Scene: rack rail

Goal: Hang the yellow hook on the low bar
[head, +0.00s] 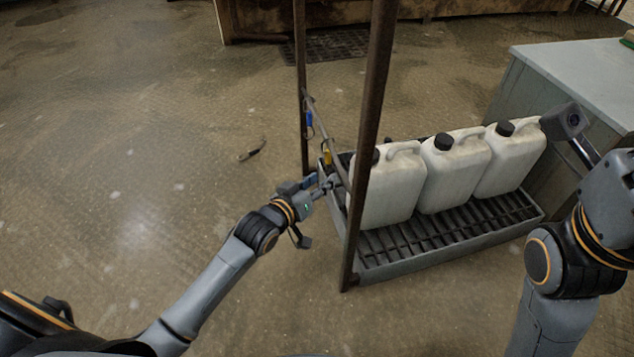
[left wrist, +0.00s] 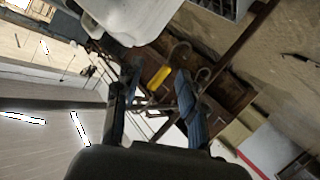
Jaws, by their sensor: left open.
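The yellow hook (head: 327,157) is at the low bar (head: 326,130) of the rack in the head view, just beyond my left gripper. In the left wrist view the yellow hook (left wrist: 160,77) has a yellow body and a curved metal end. Whether it bears on the bar is too small to tell. My left gripper (head: 330,182) is beside the bar. In its wrist view the left gripper (left wrist: 158,95) has its fingers apart, with the yellow hook showing beyond the gap. My right gripper (head: 580,140) is at the right; its fingers are unclear.
A blue hook (head: 309,119) is farther along the bar. A dark hook (head: 253,151) lies on the floor. A rusty upright (head: 367,145) stands close to my left gripper. White jugs (head: 455,170) stand on a grated tray (head: 440,241). The floor at left is open.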

